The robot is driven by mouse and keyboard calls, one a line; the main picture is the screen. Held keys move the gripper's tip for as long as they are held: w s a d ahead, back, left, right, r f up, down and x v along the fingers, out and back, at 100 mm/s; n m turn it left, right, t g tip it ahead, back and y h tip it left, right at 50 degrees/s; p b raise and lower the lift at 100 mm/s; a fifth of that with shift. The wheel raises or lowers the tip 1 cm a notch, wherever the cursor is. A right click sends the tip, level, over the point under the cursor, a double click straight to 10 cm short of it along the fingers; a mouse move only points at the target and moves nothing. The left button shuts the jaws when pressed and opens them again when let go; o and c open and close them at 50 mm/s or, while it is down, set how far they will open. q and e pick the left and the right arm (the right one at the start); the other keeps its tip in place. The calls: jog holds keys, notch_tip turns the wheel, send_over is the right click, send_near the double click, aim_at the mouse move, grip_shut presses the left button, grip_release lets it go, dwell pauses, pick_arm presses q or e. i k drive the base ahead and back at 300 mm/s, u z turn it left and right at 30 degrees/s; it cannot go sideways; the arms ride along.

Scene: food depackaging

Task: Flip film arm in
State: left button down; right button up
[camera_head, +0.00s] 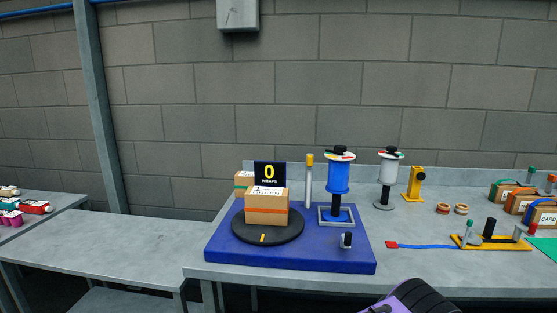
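A blue film roll (339,177) stands upright on a dark post within a grey square frame (337,216), at the right back of the blue wrapping base (300,259). I cannot tell which part is the film arm. A silver post with a yellow top (309,182) stands just left of the roll. A carton with an orange band (267,208) sits on the black turntable (285,233), apart from the roll. A display (269,174) behind it reads 0 wraps. A purple and black part of mine shows at the bottom edge. Neither gripper's fingers are visible.
A small knob (346,240) stands at the base's right front. To the right are a white spool (388,173), a yellow stand (413,183), tape rolls (443,208), a blue strap (428,246), a yellow tool (492,243) and cartons (510,193). The left table (110,239) has free room.

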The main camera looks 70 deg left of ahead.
aim_at(310, 158)
jog(key=u, duration=1.6)
